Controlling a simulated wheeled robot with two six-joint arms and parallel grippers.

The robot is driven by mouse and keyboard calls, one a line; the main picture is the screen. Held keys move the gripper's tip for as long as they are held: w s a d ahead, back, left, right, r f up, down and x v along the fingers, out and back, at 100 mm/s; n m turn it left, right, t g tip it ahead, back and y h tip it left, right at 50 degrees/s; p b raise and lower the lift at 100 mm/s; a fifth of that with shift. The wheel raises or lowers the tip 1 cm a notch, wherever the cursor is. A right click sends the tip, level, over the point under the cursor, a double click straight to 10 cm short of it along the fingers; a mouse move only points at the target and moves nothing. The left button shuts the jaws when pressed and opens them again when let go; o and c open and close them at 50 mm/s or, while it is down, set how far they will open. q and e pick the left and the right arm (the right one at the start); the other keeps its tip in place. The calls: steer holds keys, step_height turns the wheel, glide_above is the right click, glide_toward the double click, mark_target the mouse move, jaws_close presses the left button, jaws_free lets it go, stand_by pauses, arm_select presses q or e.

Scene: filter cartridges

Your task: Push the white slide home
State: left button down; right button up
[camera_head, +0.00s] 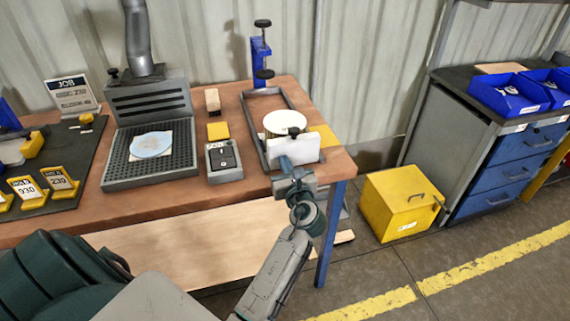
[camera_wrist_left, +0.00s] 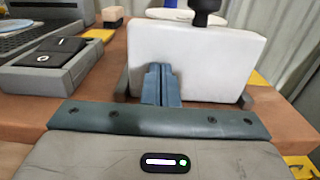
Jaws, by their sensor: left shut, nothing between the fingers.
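The white slide (camera_head: 306,151) is an upright white block with a black knob (camera_head: 293,131) on top, at the near end of a dark grey frame (camera_head: 249,122) on the bench. A round white cartridge (camera_head: 280,121) sits in the frame behind it. My left gripper (camera_head: 286,163) is shut and empty, with its fingertips at the slide's near face. In the left wrist view the shut fingers (camera_wrist_left: 161,83) point at the lower middle of the white slide (camera_wrist_left: 205,60). I cannot tell whether they touch it. My right gripper is in neither view.
A switch box (camera_head: 224,161), a yellow pad (camera_head: 218,131) and a grey grated station (camera_head: 150,170) stand left of the frame on the wooden bench (camera_head: 185,196). A blue clamp (camera_head: 261,52) rises behind. A yellow bin (camera_head: 400,205) is on the floor to the right.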

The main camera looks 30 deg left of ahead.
mark_target(281, 151)
arm_select(q)
steer(key=shift+w+a+r, duration=0.15)
steer(key=shift+w+a, duration=0.15)
steer(key=p+x, duration=0.1)
steer(key=x, duration=0.3)
steer(key=shift+r+p, duration=0.25)
steer(key=shift+p, duration=0.15)
steer(key=x, duration=0.8)
steer(key=shift+f+p, duration=0.4)
steer(key=shift+w+a, duration=0.25)
